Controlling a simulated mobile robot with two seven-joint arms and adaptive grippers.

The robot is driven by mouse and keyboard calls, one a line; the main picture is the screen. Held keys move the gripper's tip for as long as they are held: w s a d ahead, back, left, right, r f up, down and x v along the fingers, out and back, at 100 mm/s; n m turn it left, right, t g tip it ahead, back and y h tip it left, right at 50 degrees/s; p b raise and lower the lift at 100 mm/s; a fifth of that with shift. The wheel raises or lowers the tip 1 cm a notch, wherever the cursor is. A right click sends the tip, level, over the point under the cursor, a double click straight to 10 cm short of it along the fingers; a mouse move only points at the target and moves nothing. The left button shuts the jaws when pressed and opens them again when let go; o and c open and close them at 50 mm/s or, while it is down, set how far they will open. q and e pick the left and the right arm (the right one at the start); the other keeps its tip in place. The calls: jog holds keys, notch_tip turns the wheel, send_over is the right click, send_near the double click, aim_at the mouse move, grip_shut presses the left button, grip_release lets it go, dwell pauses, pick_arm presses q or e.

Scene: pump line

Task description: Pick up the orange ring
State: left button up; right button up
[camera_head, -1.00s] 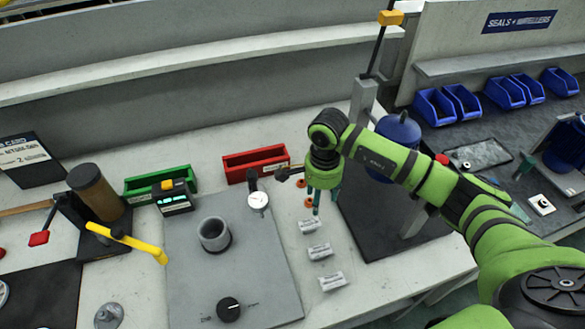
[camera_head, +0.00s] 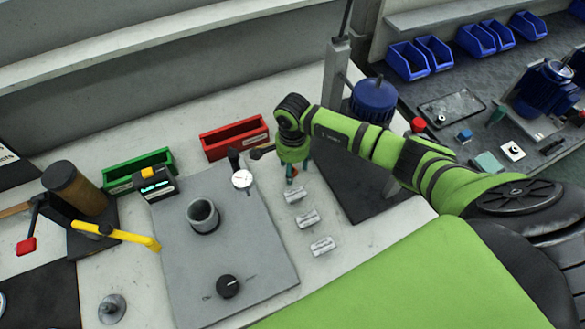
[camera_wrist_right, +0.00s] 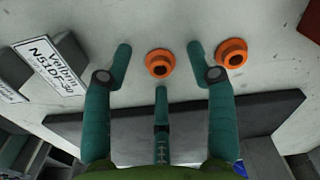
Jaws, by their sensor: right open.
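In the right wrist view an orange ring (camera_wrist_right: 160,63) lies flat on the pale bench, between the spread fingertips of my right gripper (camera_wrist_right: 159,62). The gripper is open, and I see no finger touching this ring. A second orange ring (camera_wrist_right: 232,53) lies just right of the right-hand finger. In the head view my right gripper (camera_head: 293,174) points down at the bench and mostly hides the rings. My left gripper is not in view.
A red bin (camera_head: 234,139) stands behind the gripper and a dial gauge (camera_head: 242,180) to its left. Several white labels (camera_head: 308,219) lie in front. A dark base plate (camera_head: 365,200) is close on the right. A grey plate (camera_head: 245,245) carries a cup (camera_head: 203,216).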

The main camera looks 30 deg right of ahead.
jog(key=c, duration=0.7)
jog(key=shift+c, duration=0.4)
jog(key=shift+r, duration=0.15)
notch_tip(320, 180, up, 10)
jog(key=b, duration=0.2)
jog(key=shift+b, duration=0.4)
